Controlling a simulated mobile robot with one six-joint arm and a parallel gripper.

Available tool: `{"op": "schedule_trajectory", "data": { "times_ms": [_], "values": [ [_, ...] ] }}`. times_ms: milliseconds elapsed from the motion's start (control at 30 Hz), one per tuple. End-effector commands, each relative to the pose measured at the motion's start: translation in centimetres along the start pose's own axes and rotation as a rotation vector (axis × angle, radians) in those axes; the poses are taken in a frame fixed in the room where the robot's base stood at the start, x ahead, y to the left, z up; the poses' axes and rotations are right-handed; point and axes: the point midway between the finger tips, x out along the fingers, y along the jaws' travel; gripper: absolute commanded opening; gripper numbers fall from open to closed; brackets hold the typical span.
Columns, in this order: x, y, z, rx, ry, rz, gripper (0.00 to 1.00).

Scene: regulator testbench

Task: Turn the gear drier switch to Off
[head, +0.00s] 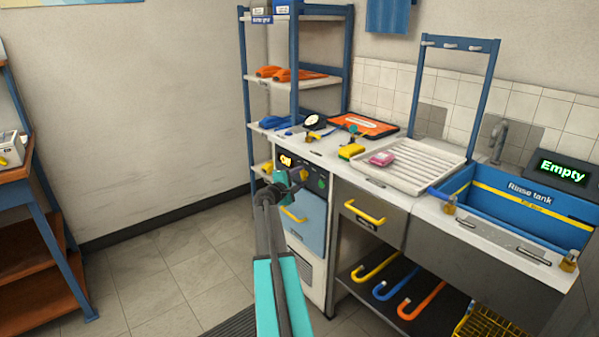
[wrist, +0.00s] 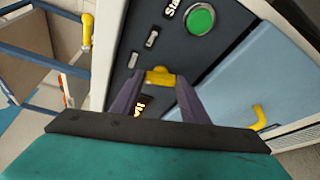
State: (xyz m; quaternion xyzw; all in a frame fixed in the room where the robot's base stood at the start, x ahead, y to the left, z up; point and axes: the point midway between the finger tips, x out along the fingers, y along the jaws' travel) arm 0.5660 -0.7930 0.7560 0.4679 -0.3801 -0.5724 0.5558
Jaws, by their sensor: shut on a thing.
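The gear drier (head: 305,222) is a white cabinet with a light blue door and a dark control panel, which also shows in the wrist view (wrist: 222,50). On the panel is a small yellow switch knob (wrist: 160,76). My gripper (wrist: 160,88) is shut on this knob, one dark finger on each side. In the head view my gripper (head: 298,186) is at the drier's panel, and my arm hides part of the front. A lit orange display (head: 286,161) is on the panel; its text is partly hidden in the wrist view. The switch's position marks are not readable.
A green Start button (wrist: 200,19) is close to the knob. The drier door has a yellow handle (head: 294,214). A drawer (head: 370,208) and a rinse tank (head: 525,207) with an "Empty" display (head: 562,171) are to the right. The floor to the left is clear.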

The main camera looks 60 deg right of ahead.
Motion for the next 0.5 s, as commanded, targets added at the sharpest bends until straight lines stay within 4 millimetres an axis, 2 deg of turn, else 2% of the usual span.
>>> {"op": "schedule_trajectory", "data": {
  "times_ms": [33,500],
  "values": [
    [-0.07,0.54,0.06,-0.022,0.001,-0.011,0.18],
    [-0.02,0.76,0.03,-0.242,0.0,-0.102,0.18]
  ]
}}
